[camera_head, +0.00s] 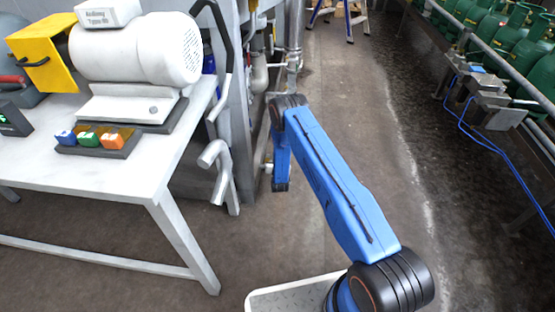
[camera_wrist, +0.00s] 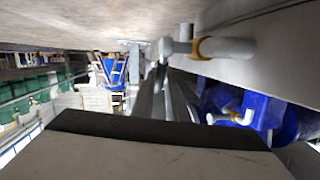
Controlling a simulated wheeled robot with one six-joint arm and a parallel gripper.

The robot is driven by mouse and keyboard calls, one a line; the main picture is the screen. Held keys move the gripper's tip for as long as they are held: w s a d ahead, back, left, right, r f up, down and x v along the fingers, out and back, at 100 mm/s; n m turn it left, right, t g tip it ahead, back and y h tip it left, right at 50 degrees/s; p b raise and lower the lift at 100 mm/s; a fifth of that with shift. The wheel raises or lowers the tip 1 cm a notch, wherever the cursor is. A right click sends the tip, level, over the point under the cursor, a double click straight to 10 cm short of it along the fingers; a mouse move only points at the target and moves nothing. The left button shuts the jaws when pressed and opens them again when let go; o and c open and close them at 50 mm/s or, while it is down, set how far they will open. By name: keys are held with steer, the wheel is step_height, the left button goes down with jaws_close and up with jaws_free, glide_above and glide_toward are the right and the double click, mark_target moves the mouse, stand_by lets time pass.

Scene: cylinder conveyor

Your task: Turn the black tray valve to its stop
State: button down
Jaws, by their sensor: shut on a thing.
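My blue arm (camera_head: 335,190) reaches away from my base toward the pipework beside the white machine. Its far end bends downward to a dark wrist joint (camera_head: 281,186). The fingers of my gripper do not show in the head view. A large pale block with a black edge (camera_wrist: 160,128) fills the bottom of the wrist view, very close to the camera. I cannot tell whether it is part of my gripper. I cannot make out the black tray valve in either view. Pale pipe fittings with a yellow band (camera_wrist: 222,47) show at the upper right of the wrist view.
A white table (camera_head: 100,180) at left bears a white motor (camera_head: 138,50) and a dark tray (camera_head: 130,150) with coloured pieces. Grey bent pipes (camera_head: 217,158) stand left of my arm. Green cylinders (camera_head: 510,50) line the right. The floor between (camera_head: 375,110) is clear.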

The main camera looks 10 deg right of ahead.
steer(key=shift+s+a+f+t+h, duration=0.15)
steer(key=shift+s+t, duration=0.15)
steer(key=shift+t, duration=0.3)
steer(key=shift+s+r+t+h, duration=0.15)
steer(key=shift+s+t, duration=0.15)
steer(key=shift+t, duration=0.3)
steer(key=shift+f, duration=0.1)
steer(key=c, duration=2)
jaws_free()
steer(key=s, duration=0.5)
steer(key=s+a, duration=0.1)
steer(key=s, duration=0.5)
steer(key=s+a, duration=0.1)
steer(key=s, duration=0.5)
steer(key=shift+s+a+f, duration=0.15)
steer(key=shift+a, duration=0.05)
steer(key=shift+c, duration=0.8)
